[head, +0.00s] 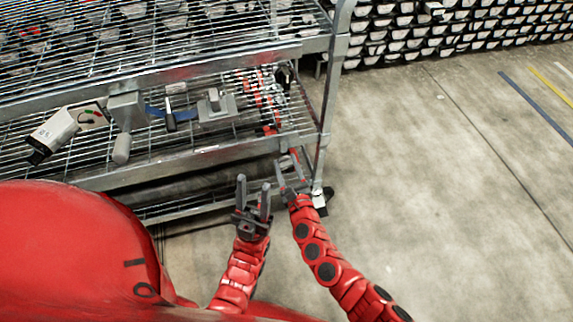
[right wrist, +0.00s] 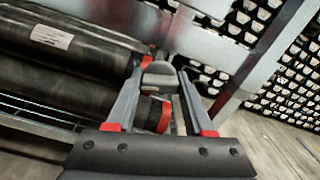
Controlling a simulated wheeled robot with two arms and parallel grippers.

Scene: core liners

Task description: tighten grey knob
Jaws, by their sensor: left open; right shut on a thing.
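The grey knob (right wrist: 160,76) shows in the right wrist view between the fingertips of my right gripper (right wrist: 156,82), with red parts beside it. My right gripper is shut on it. In the head view the right gripper (head: 291,174) is at the lower right corner of the rack, beside the corner post; I cannot make out the knob clearly there. My left gripper (head: 254,194) is open and empty, just left of the right one and in front of the lower shelf edge.
The metal rack (head: 200,157) has wire shelves holding tools, including a white and grey device (head: 55,132) and a grey clamp-like tool (head: 216,106). Dark tubes (right wrist: 60,75) lie low in the rack. Stacked trays (head: 440,35) stand behind. The concrete floor (head: 430,200) at right is clear.

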